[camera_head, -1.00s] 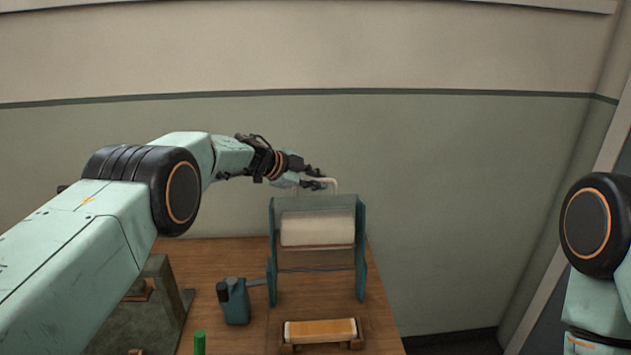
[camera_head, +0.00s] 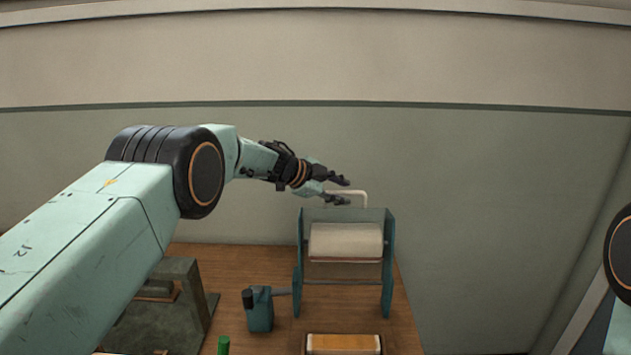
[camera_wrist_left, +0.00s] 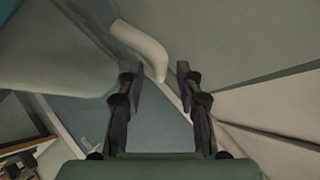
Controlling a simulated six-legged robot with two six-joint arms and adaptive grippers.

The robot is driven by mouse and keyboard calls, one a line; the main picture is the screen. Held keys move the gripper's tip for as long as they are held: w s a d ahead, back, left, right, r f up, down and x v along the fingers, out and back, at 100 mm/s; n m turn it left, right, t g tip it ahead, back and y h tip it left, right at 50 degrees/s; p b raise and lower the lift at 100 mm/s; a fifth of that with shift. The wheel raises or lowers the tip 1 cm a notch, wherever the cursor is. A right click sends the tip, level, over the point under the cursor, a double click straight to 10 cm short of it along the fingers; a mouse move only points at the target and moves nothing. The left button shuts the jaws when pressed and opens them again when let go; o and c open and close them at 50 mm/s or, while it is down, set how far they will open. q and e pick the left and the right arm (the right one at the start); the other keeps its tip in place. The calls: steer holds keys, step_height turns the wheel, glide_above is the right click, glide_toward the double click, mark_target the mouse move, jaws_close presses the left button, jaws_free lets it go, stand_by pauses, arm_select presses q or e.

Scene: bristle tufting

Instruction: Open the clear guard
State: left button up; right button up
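The clear guard (camera_head: 318,216) is hard to make out; a see-through panel seems to lie between the teal side plates of the machine, around the white roller (camera_head: 345,240). A pale bent handle (camera_head: 362,192) rises above the machine's top edge. My left gripper (camera_head: 347,190) is open at this handle, its fingers apart. In the left wrist view the handle (camera_wrist_left: 140,42) curves down toward the gap between the open fingertips (camera_wrist_left: 158,78), nearer the left one. I cannot tell whether they touch. My right gripper is out of view.
A grey-green fixture (camera_head: 178,315) sits under my left arm. The wall is behind.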

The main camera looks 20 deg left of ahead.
arm_select(q)
steer(key=v, duration=0.9)
steer(key=shift+s+a+r, duration=0.15)
steer(key=shift+s+r, duration=0.05)
steer(key=shift+s, duration=0.05)
steer(key=shift+f, duration=0.15)
